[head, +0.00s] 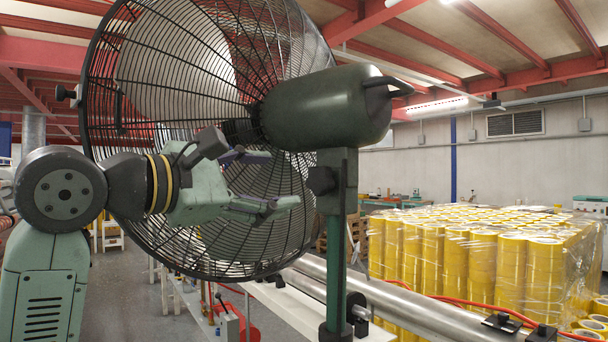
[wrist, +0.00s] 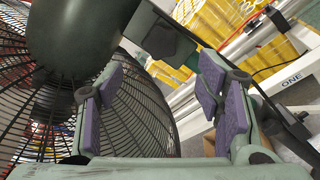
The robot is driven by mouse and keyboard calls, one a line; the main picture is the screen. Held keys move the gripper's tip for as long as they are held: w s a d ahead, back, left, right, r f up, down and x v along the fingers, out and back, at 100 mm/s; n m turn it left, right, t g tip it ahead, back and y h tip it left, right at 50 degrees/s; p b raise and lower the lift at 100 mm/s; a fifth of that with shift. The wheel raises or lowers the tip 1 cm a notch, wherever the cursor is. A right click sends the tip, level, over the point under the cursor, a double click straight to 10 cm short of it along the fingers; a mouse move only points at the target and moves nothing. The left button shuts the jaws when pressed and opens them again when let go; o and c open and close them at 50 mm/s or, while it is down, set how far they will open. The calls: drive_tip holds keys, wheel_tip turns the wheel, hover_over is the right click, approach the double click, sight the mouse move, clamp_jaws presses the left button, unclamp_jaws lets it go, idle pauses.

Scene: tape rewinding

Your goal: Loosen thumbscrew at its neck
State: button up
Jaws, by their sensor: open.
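The large dark green fan (head: 325,105) has a round wire cage and a motor housing on a post. A black thumbscrew (head: 321,180) sticks out of the left side of the neck bracket (head: 345,170) below the housing. In the wrist view a dark knob (wrist: 160,42), which appears to be this thumbscrew, lies ahead between the fingers. My gripper (head: 268,180) is open and empty, just left of the thumbscrew and apart from it. Its purple-padded fingers also show in the wrist view (wrist: 160,78).
The fan cage (head: 200,60) is close behind my gripper. Another black knob (head: 355,305) is low on the post. A metal roller (head: 420,315) runs past the post's base. A wrapped pallet of yellow tape rolls (head: 450,255) stands to the right.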

sight(316, 180)
drive_tip(key=p+x, duration=0.3)
drive_tip(key=x, duration=0.6)
drive_tip(key=shift+w+d, duration=0.2)
drive_tip(key=shift+d, duration=0.1)
drive_tip(key=c, duration=1.2)
drive_tip(key=shift+o, duration=0.2)
